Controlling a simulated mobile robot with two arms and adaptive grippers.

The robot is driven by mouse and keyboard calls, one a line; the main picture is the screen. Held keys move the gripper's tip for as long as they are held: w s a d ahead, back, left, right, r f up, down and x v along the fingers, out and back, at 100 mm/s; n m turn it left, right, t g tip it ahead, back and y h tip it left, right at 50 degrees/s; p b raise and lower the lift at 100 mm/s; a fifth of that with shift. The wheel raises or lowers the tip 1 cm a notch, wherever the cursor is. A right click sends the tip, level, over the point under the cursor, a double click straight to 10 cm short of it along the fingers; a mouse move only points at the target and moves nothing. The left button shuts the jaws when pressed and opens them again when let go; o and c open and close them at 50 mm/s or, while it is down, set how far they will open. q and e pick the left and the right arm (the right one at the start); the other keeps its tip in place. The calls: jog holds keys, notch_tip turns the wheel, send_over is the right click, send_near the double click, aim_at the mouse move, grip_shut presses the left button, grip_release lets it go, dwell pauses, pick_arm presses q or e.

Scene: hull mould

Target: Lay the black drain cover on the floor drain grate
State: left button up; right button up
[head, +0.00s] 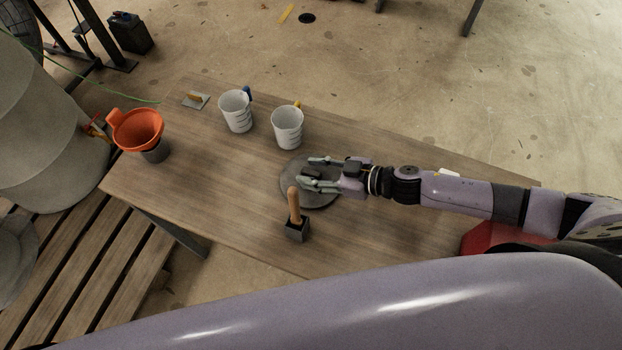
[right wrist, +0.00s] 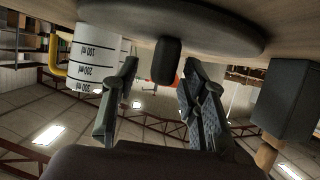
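The black drain cover (head: 325,202), a dark round disc, lies flat on the wooden table. In the right wrist view the cover (right wrist: 225,30) appears upside down at the top, with a dark knob (right wrist: 166,62) standing from its middle. My right gripper (head: 313,173) is over the cover. In the right wrist view the gripper's fingers (right wrist: 158,85) are spread, one on each side of the knob, with gaps showing. The floor drain grate (head: 307,18) looks like a small dark round spot on the floor beyond the table. My left gripper is not in view.
On the table (head: 220,190) stand two white measuring jugs (head: 237,112) (head: 287,128), an orange funnel (head: 137,129) on a dark cup, a wooden-handled tool (head: 296,222) close to the cover, and a small trowel (head: 195,100). Barrels and a pallet (head: 80,265) are left. Floor around the drain is mostly clear.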

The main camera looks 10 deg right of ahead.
jog(key=shift+w+a+f, duration=0.25)
jog(key=shift+w+a, duration=0.05)
jog(key=shift+a, duration=0.1)
jog(key=shift+c, duration=0.6)
grip_shut()
